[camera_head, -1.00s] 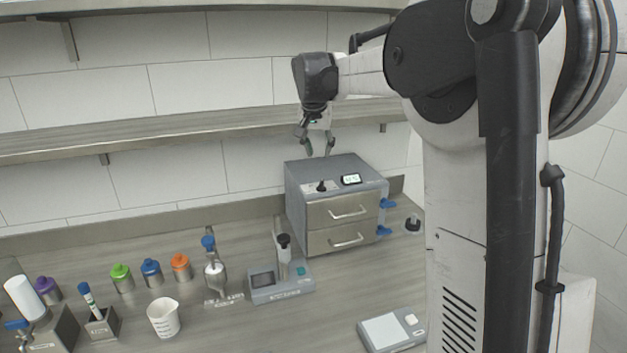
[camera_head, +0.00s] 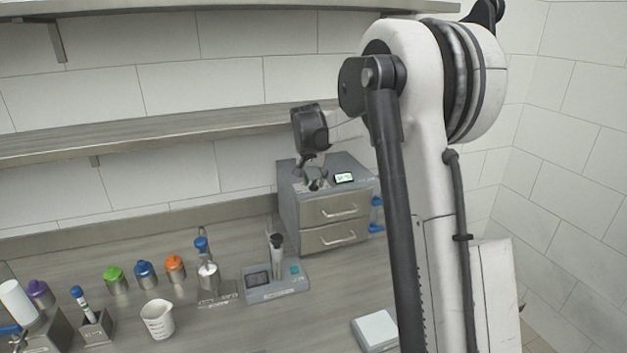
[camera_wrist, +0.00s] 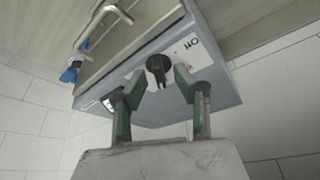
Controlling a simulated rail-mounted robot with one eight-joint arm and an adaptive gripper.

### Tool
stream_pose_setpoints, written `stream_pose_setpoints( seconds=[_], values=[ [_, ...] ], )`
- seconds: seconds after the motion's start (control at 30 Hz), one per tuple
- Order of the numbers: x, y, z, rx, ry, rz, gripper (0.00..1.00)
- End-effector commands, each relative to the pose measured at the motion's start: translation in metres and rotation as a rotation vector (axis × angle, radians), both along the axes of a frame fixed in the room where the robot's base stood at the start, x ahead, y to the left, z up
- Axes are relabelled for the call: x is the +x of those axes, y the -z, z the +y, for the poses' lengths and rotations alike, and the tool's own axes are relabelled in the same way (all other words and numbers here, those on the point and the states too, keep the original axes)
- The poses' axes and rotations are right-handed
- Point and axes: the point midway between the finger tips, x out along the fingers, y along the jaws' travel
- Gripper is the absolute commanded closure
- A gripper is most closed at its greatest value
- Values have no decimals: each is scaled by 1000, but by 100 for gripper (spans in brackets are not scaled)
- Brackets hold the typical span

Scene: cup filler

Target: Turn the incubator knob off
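The incubator (camera_head: 330,215) is a grey box with two drawers on the bench at the back wall. Its black knob (camera_wrist: 158,66) sits on the top face beside a label reading "Off" in the wrist view. My gripper (camera_head: 313,181) is just above the incubator top at the knob. In the wrist view my gripper (camera_wrist: 158,82) has its two green-lined fingers spread, one on each side of the knob, with gaps visible. In the head view the knob is mostly hidden by the fingers.
A lit display (camera_head: 344,178) is on the incubator top, right of the knob. A shelf (camera_head: 150,137) runs along the wall behind. A device with a grey base (camera_head: 272,290) stands left of the incubator, and a scale (camera_head: 376,329) is in front.

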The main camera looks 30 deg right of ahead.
Motion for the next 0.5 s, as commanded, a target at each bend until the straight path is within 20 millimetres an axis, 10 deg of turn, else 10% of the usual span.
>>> stream_pose_setpoints(
  seconds=[0.3, 0.5],
  values=[
    [1, 2, -1, 0, 0, 0, 73],
    [1, 2, 0, 0, 0, 0, 99]
  ],
)
